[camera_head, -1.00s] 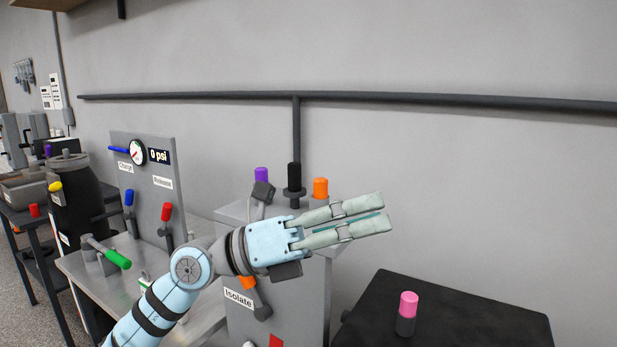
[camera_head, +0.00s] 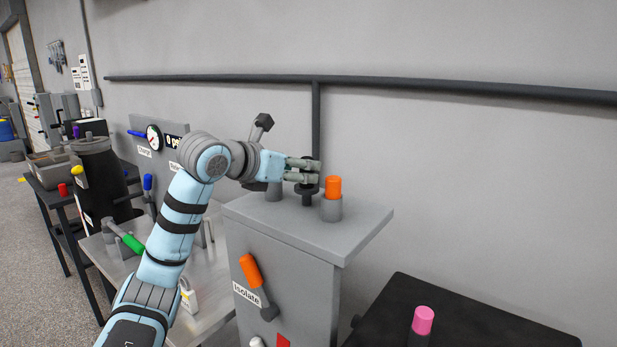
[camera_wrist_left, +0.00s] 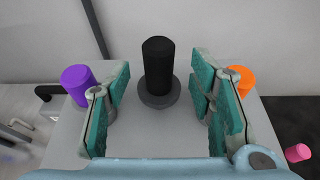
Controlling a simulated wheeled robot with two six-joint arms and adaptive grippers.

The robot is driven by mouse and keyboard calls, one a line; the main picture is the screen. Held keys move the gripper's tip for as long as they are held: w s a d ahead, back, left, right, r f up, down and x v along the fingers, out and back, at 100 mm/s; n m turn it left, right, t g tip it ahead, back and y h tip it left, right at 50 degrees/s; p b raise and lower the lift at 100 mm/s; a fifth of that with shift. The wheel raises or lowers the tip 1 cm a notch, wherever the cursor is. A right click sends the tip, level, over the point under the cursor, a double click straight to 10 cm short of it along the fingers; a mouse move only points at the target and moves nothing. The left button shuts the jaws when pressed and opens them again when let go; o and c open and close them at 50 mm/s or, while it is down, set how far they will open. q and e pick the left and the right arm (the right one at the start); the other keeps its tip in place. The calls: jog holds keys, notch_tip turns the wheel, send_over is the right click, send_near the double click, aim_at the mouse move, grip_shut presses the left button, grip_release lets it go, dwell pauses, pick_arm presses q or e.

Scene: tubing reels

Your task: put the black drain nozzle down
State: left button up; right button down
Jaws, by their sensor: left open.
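The black drain nozzle (camera_wrist_left: 158,65) stands upright on a dark round base (camera_wrist_left: 158,95) on top of the grey cabinet. In the head view my left gripper (camera_head: 318,171) covers the nozzle's upper part, and the dark base (camera_head: 307,190) shows below the fingers. My left gripper (camera_wrist_left: 164,95) is open. In the wrist view its teal-padded fingers lie to either side of the nozzle, with visible gaps on both sides. I cannot tell how deep the nozzle is between them. My right gripper is not in view.
An orange-topped nozzle (camera_head: 333,187) stands close right of the black one. A purple nozzle (camera_wrist_left: 77,82) stands to its left. The cabinet top (camera_head: 335,236) is clear in front. A black table (camera_head: 465,322) with a pink-topped piece (camera_head: 423,320) is at lower right.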

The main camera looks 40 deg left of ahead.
pick_arm(q)
jog(key=x, duration=0.2)
jog(key=shift+w+a+f+p, duration=0.1)
jog(key=shift+w+f+p, duration=0.1)
jog(key=shift+w+p, duration=0.15)
jog(key=shift+s, duration=0.1)
grip_shut()
notch_tip(320, 180, up, 20)
jog(key=p, duration=0.6)
